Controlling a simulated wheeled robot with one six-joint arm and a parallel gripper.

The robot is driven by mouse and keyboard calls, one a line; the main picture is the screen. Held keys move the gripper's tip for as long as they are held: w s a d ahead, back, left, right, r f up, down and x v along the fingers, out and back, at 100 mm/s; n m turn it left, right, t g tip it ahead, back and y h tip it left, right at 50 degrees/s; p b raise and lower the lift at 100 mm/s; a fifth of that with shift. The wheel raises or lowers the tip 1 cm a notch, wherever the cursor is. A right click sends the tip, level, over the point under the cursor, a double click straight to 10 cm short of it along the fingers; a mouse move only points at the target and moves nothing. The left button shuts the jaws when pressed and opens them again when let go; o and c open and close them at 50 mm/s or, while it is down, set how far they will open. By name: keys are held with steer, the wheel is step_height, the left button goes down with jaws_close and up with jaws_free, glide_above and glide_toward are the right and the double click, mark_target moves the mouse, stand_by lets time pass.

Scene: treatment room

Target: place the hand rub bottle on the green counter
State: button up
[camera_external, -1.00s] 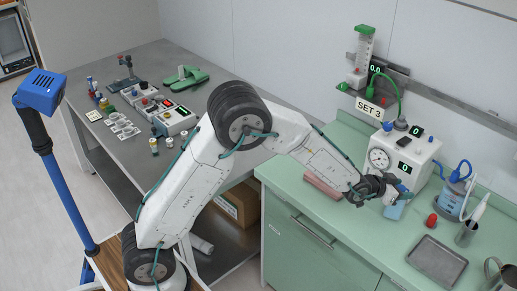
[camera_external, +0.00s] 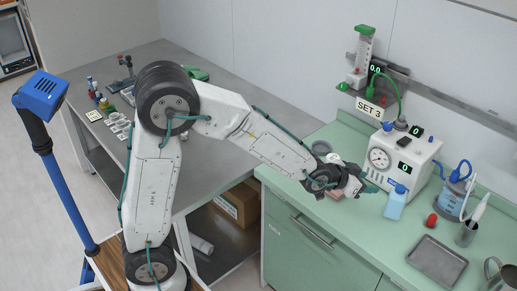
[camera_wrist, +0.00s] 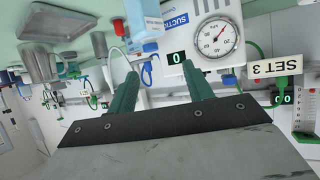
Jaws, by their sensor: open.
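The hand rub bottle (camera_external: 395,205), pale blue with a darker blue cap, stands upright on the green counter (camera_external: 345,235), in front of the white gauge unit. It also shows at the top of the wrist view (camera_wrist: 145,18), where the scene appears upside down. My gripper (camera_external: 370,187) is just left of the bottle, apart from it. In the wrist view its two green fingers (camera_wrist: 160,75) are spread with nothing held between them.
The white suction unit (camera_external: 408,150) with a round gauge stands behind the bottle. A red object (camera_external: 431,220), a metal tray (camera_external: 437,262) and a metal cup (camera_external: 467,234) are to the right. Counter front is clear.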

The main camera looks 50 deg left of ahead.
steer(key=s+a+r+n+g+y, duration=0.2)
steer(key=s+a+g, duration=0.1)
steer(key=s+a, duration=0.85)
steer(key=s+a+r+n+g+y, duration=0.1)
steer(key=s+a+r+g+y, duration=0.2)
steer(key=s+a, duration=0.8)
steer(key=s+n+g, duration=0.1)
steer(key=s+g, duration=0.3)
steer(key=s, duration=1.3)
steer(key=shift+a+f+g, duration=0.25)
steer(key=shift+f+g, duration=0.05)
steer(key=shift+f, duration=0.1)
